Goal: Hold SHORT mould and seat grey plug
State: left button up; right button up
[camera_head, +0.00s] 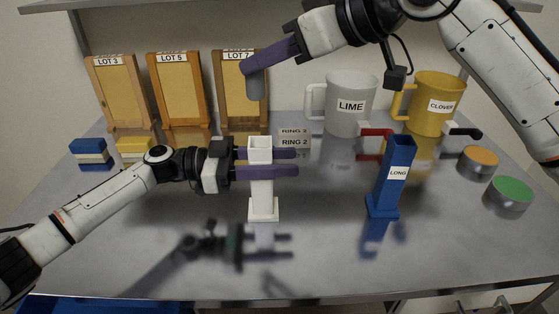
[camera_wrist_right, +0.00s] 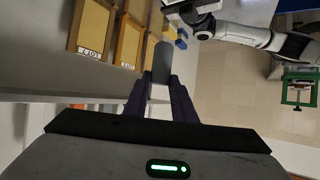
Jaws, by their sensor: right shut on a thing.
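A white square-topped mould (camera_head: 263,200) stands upright on the bench; no label shows on it. My left gripper (camera_head: 287,163) has one finger in front of it and one behind, just below its rim; whether they press on it I cannot tell. My right gripper (camera_head: 260,68) is shut on the grey plug (camera_head: 257,90), which hangs down above and behind the white mould, in front of the LOT 7 frame. The plug also shows between the fingers in the right wrist view (camera_wrist_right: 162,60). A blue mould labelled LONG (camera_head: 392,180) stands upright to the right.
Wooden frames LOT 3 (camera_head: 120,92), LOT 5 (camera_head: 180,90) and LOT 7 (camera_head: 228,105) stand at the back. A LIME mug (camera_head: 350,90) and CLOVER mug (camera_head: 438,118) stand at back right. Orange (camera_head: 480,158) and green (camera_head: 511,192) discs lie right. The front of the bench is clear.

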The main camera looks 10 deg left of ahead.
pick_arm(q)
jog(key=c, duration=0.5)
pick_arm(e)
jog(key=shift+s+f+m+t+h, duration=0.3)
jog(key=shift+s+f+m+t, duration=0.05)
jog(key=shift+f+m+t, duration=0.5)
notch_tip(320, 180, down, 5)
jog(key=shift+d+f, duration=0.1)
jog(key=shift+d, duration=0.05)
pick_arm(q)
jog(key=shift+c, duration=0.2)
pick_arm(e)
jog(key=shift+f, duration=2.35)
jog(key=o, duration=1)
jog(key=shift+f, duration=0.15)
